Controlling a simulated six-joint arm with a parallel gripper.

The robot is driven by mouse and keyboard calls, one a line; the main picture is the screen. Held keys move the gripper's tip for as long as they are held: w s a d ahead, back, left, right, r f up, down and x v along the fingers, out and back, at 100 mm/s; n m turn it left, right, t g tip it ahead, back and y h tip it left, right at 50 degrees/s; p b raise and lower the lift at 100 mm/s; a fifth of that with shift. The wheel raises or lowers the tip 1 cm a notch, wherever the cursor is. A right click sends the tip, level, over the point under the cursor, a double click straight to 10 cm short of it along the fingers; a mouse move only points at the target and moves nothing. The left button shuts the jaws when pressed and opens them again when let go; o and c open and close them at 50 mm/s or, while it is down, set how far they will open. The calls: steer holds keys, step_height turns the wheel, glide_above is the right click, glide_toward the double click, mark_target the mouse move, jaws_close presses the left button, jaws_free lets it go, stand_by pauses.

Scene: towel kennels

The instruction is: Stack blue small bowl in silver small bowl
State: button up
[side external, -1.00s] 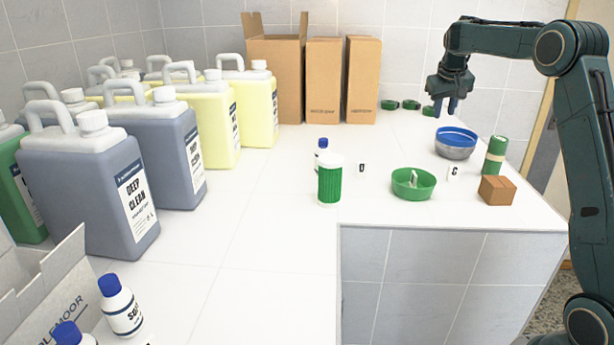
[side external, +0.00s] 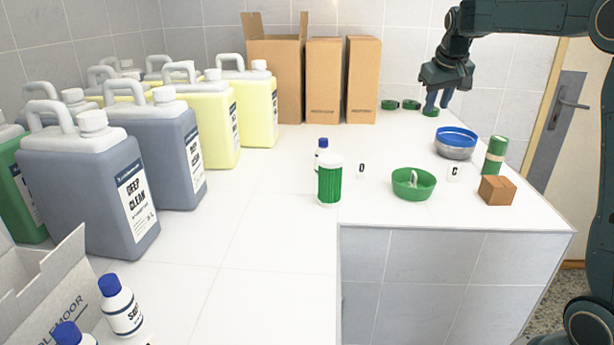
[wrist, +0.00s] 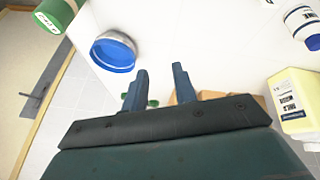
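The blue small bowl (side external: 457,134) sits inside the silver small bowl (side external: 455,151) on the right part of the white counter. Its blue rim stands a little above the silver rim and looks about level. In the wrist view the blue bowl (wrist: 113,56) shows at upper left with the silver bowl's edge (wrist: 121,38) around it. My gripper (side external: 438,101) is above the back of the counter, behind and apart from the bowls. In the wrist view its two fingers (wrist: 160,82) are spread with nothing between them.
A green bowl (side external: 400,191) with something pale inside, a green cylinder (side external: 495,155) and a brown block (side external: 497,190) stand near the bowls. Small green items (side external: 411,104) lie at the back by cardboard boxes (side external: 362,80). Large jugs (side external: 165,155) line the left.

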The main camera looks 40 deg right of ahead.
steer(key=s+a+r+n+t+y, duration=0.1)
steer(key=s+a, duration=0.5)
steer(key=a, duration=0.2)
steer(key=s+a+n+y, duration=0.1)
steer(key=s+a+n, duration=0.1)
steer(key=s+a, duration=0.55)
steer(key=s+a+f+n+y, duration=0.1)
steer(key=s+a+f, duration=0.2)
steer(key=s+a, duration=0.2)
steer(key=s+a+f+n+t+y, duration=0.1)
steer(key=s+a+f, duration=0.3)
steer(key=s+a, duration=0.2)
steer(key=shift+s+a+f, duration=0.2)
steer(key=shift+s, duration=0.65)
